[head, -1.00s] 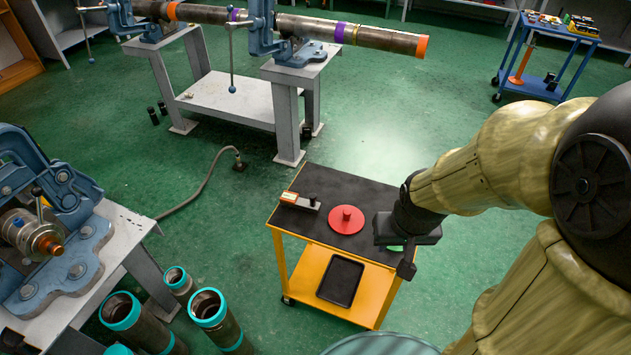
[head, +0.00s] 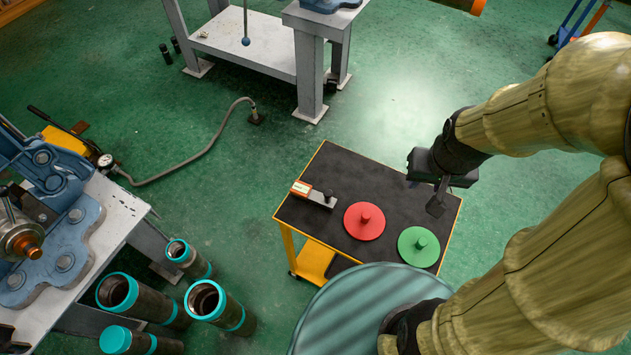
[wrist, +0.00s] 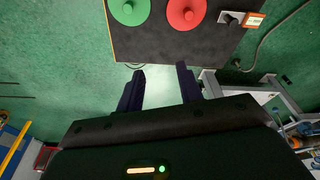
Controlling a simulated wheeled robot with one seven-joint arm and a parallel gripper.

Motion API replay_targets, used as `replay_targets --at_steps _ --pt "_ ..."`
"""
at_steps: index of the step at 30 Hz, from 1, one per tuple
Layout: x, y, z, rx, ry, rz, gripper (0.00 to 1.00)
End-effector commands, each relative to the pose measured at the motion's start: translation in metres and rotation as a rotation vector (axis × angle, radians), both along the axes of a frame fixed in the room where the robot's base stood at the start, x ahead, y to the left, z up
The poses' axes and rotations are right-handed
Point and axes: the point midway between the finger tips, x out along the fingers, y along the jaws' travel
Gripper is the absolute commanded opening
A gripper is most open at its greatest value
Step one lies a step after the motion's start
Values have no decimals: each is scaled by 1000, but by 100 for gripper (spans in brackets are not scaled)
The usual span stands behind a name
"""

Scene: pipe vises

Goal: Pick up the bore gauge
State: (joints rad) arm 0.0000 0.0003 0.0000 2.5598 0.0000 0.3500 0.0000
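A grey bar with a black knob and an orange-and-white label block (head: 314,195), which looks like the bore gauge, lies on the left of the black cart top (head: 335,172). It also shows at the top right of the wrist view (wrist: 240,18). A red knobbed disc (head: 364,222) and a green knobbed disc (head: 418,247) lie to its right. My gripper (head: 437,198) hangs near the cart's right edge, apart from all three. In the wrist view its two dark fingers (wrist: 160,70) stand apart with nothing between them.
Pipes with teal collars (head: 215,303) stand at lower left beside a bench with a blue vise (head: 50,205). A grey-white stand (head: 265,45) is behind the cart. A hose (head: 205,155) crosses the floor. The cart top's back middle is bare.

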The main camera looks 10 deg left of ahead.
Motion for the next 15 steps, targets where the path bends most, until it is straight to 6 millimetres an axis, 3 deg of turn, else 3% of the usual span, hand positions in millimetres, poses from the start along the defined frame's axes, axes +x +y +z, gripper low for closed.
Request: replay_targets --at_steps 10,12,15 --pt "0 0 0 0 0 0 36" --pt "0 0 0 0 0 2 46" --pt "2 2 1 -13 9 45 48"
